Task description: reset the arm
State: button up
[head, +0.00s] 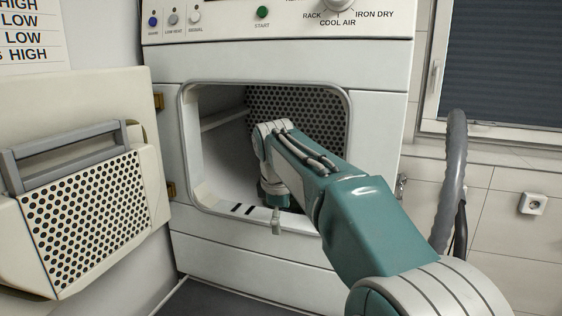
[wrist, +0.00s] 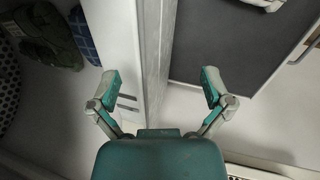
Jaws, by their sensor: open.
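My gripper (wrist: 160,88) is open in the wrist view, its two fingers spread apart with nothing between them. In the head view my arm reaches to the dryer (head: 260,255), and my gripper (head: 276,205) points down at the lower rim of its opening. My arm hides part of the opening. The wrist view shows the rim and front panel (wrist: 152,50) below and between the fingers; I cannot tell whether they touch it.
The dryer door (head: 90,205) stands open at the left. Dark green cloth (wrist: 47,35) and blue cloth (wrist: 84,38) lie inside the drum. A grey hose (head: 455,165) hangs at the right, near a wall socket (head: 533,204). A dark floor area (wrist: 245,50) lies outside.

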jog(key=s+d+m+t, duration=0.1)
jog(key=s+d+m, duration=0.85)
jog(key=s, duration=0.65)
jog(key=s+d+f+m, duration=0.2)
jog(key=s+d+f, duration=0.1)
jog(key=s+f, duration=0.2)
jog(key=s+d+f+m+t, duration=0.1)
jog(key=s+d+f+m, duration=0.2)
jog(key=s, duration=0.6)
jog(key=shift+f+m+t+y, duration=0.3)
jog(key=shift+f+m, duration=0.05)
jog(key=shift+f, duration=0.5)
